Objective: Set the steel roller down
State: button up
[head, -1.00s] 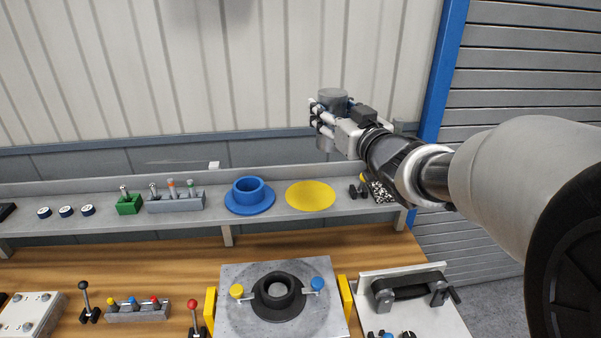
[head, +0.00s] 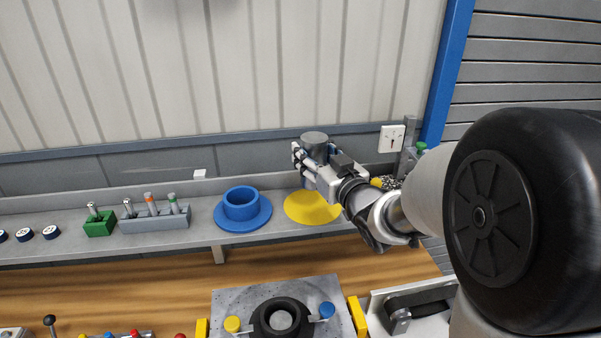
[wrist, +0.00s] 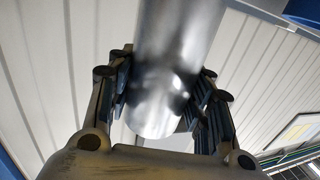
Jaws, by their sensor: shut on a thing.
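The steel roller (head: 314,139) is a grey metal cylinder, held upright in my gripper (head: 304,160). In the wrist view the roller (wrist: 170,60) stands between both fingers of my gripper (wrist: 166,92), which press on its sides. The yellow disc (head: 312,208) lies flat on the shelf (head: 170,240), below the roller in the head view. The roller's lower end is partly hidden by the fingers, and I cannot tell whether it touches the disc.
A blue flanged ring (head: 241,209) stands on the shelf just left of the yellow disc. A green block (head: 99,225) and a grey rack (head: 155,220) with pins are further left. A fixture with a black ring (head: 281,318) sits on the bench below.

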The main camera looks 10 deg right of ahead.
jog(key=shift+f+b, duration=0.7)
jog(key=shift+f, duration=2.4)
jog(key=shift+f, duration=0.15)
jog(key=o, duration=1.4)
jog(key=shift+s+d, duration=0.15)
jog(key=shift+s, duration=0.2)
jog(key=b+v, duration=0.6)
jog(key=v, duration=0.5)
jog(key=shift+s, duration=0.15)
